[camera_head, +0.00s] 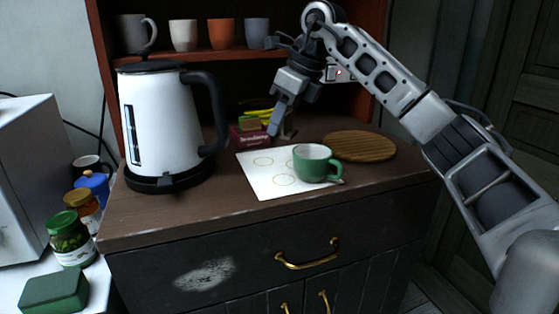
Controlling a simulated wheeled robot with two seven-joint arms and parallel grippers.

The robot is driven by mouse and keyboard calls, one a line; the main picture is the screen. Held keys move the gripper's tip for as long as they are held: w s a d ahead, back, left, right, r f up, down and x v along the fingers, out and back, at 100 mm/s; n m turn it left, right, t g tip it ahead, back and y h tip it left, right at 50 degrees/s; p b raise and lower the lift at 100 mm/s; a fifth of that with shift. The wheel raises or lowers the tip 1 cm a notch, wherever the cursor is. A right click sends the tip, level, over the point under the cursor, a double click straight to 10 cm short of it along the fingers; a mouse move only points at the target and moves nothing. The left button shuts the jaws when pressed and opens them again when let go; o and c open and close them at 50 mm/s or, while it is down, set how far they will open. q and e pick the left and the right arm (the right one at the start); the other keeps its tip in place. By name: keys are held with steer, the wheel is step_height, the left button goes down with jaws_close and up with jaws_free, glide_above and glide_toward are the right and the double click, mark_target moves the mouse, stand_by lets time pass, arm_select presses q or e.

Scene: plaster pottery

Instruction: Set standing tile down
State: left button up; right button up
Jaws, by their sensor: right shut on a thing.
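My right gripper (279,127) is above the counter, behind the white sheet and beside the small dark red box. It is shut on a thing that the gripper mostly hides. Only a small brownish patch shows by the fingers, and I cannot tell whether it is the tile. No other standing tile can be made out. A white sheet with ring marks (262,175) lies flat on the counter. A green cup (312,165) stands upright on its right part. My left gripper is not in view.
A white kettle (160,120) stands at left on the counter (215,200). The dark red box (246,138) with green and yellow things is behind the sheet. A round wooden board (362,146) lies at right. Several cups stand on the shelf (215,55). The counter's front left is clear.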

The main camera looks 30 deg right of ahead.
mark_target(275, 165)
steer(key=shift+f+b, duration=0.3)
steer(key=shift+f, duration=3.1)
steer(key=shift+f, duration=0.2)
steer(key=o, duration=1)
steer(key=shift+c, duration=0.2)
